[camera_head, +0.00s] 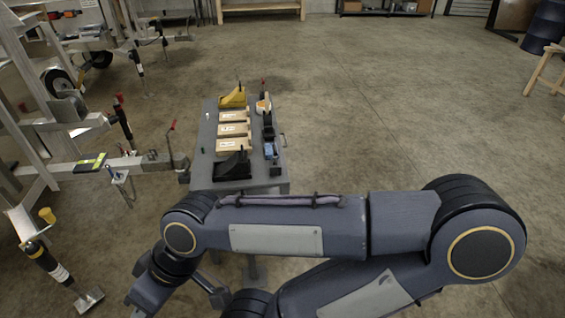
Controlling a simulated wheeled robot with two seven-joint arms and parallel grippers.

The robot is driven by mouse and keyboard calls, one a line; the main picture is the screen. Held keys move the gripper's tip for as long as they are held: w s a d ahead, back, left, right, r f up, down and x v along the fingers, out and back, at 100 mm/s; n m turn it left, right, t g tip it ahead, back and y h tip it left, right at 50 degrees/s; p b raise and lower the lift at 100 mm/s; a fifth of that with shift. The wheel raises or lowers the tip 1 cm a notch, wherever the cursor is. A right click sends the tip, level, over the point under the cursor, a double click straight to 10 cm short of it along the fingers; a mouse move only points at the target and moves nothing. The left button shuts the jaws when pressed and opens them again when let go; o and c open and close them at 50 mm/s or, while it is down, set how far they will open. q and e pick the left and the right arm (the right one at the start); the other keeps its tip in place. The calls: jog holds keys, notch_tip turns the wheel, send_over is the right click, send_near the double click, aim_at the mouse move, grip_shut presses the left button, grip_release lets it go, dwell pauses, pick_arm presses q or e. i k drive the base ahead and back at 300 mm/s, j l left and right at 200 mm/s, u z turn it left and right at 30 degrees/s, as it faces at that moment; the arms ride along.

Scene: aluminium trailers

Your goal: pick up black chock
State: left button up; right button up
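A black chock (233,167) lies on the near left part of the grey table (262,187), its tall end toward the right. My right arm comes in from the right and crosses in front of the table's near edge. Its wrist bends down at the lower left, and the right gripper (178,299) is low, near the bottom edge, apart from and nearer to me than the chock. Its fingers are partly hidden and cut off, so I cannot tell how wide they are. My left gripper is not in view.
Several labelled boxes (234,130) and a yellow chock (234,98) lie behind the black chock. A blue item (271,150) and a black tool (268,128) lie along the right side. An aluminium trailer (93,164) stands close on the left. The floor to the right is open.

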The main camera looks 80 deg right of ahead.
aim_at(238, 164)
jog(key=z, duration=2.3)
jog(key=u, duration=0.7)
jog(key=i+l+u, duration=0.1)
jog(key=l+u, duration=1.1)
jog(key=i+l+u, duration=0.1)
jog(key=l, duration=0.5)
jog(key=i+l+u, duration=0.1)
jog(key=l, duration=0.55)
jog(key=l+u, duration=0.1)
jog(key=l, duration=0.5)
